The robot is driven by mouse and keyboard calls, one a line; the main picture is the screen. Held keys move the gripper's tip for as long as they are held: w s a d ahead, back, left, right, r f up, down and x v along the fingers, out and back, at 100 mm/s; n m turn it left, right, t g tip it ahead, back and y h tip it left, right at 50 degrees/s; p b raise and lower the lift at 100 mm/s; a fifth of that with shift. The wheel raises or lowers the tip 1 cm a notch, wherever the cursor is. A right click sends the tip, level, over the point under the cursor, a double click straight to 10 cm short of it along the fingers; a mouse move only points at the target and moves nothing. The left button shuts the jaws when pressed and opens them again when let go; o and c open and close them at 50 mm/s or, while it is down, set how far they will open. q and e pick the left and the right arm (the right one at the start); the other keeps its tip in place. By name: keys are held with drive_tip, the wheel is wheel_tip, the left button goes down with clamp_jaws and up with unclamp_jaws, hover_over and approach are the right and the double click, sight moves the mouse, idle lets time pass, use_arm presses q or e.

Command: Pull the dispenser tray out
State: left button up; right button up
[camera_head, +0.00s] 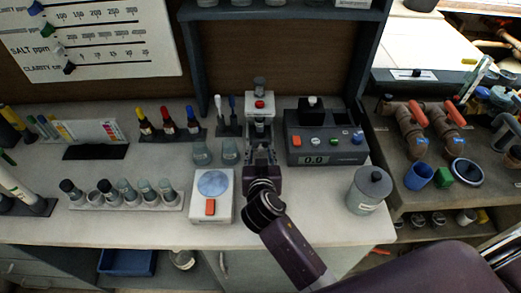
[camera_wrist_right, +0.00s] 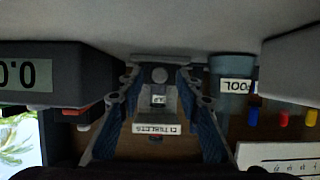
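The tablet dispenser (camera_head: 259,104) stands at the back of the white counter, a pale upright unit with a red spot on its front. In the right wrist view its label (camera_wrist_right: 157,128) appears upside down, between my fingers. A round grey knob-like part (camera_wrist_right: 159,75) lies between the fingertips; I cannot tell for sure that it belongs to the tray. My right gripper (camera_head: 259,143) is just in front of the dispenser, and in its wrist view (camera_wrist_right: 158,72) the blue-padded fingers are apart, with gaps beside the knob. My left gripper is not in view.
A dark meter box (camera_head: 325,138) stands close right of the dispenser. Two beakers (camera_head: 216,153) and a white scale (camera_head: 212,196) are close on the left. A lidded grey jar (camera_head: 369,191) stands at right. Bare counter lies between scale and jar, partly under my arm.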

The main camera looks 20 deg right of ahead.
drive_tip(key=shift+w+d, duration=0.1)
drive_tip(key=shift+w, duration=0.1)
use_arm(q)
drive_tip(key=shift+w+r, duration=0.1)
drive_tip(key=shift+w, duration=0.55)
use_arm(e)
drive_tip(key=shift+f, duration=0.1)
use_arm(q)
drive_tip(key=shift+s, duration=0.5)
use_arm(e)
clamp_jaws()
drive_tip(key=shift+s, duration=0.1)
